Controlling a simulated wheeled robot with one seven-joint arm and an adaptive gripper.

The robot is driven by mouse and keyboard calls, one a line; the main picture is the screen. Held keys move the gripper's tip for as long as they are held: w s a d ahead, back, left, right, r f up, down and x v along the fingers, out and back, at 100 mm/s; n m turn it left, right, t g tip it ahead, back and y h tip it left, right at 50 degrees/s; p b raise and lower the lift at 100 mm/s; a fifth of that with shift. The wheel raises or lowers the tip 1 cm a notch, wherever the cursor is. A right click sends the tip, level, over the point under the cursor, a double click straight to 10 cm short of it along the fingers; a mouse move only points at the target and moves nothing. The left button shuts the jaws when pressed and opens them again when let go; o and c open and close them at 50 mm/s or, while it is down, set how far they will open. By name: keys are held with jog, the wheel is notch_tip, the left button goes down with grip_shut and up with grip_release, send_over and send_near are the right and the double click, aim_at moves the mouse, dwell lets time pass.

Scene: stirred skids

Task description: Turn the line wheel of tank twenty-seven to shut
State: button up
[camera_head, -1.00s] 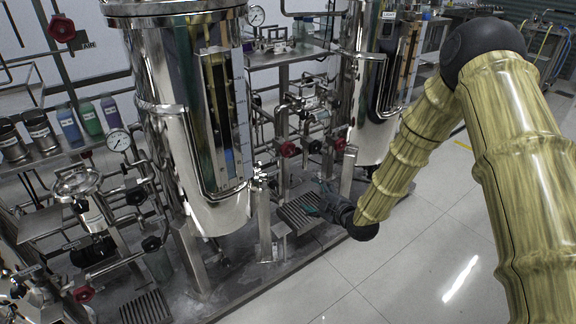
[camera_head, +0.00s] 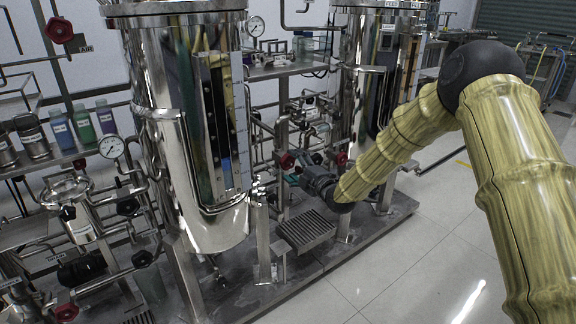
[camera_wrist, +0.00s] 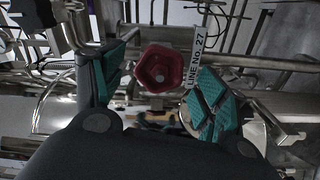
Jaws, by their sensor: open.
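In the wrist view, a red faceted hand wheel (camera_wrist: 160,68) faces me between the finger pads of my gripper (camera_wrist: 164,84). A white tag reading "LINE No. 27" (camera_wrist: 195,58) stands just right of the wheel. The teal-padded fingers are spread apart, one on each side, and no contact with the wheel shows. In the head view, my gripper (camera_head: 314,178) is low between two steel tanks, in front of the piping. Red wheels show left of it (camera_head: 287,160) and right of it (camera_head: 341,159). I cannot tell there which is the tagged one.
A large steel tank (camera_head: 222,225) with a sight gauge stands left of my gripper; another tank (camera_head: 362,100) stands behind. Pipes and valves crowd the area. A grate (camera_head: 305,231) lies on the skid below. The tiled floor (camera_head: 430,255) at right is clear.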

aim_at(289, 163)
jog(key=shift+b+x, duration=0.3)
jog(key=shift+x, duration=1.45)
jog(key=c, duration=1)
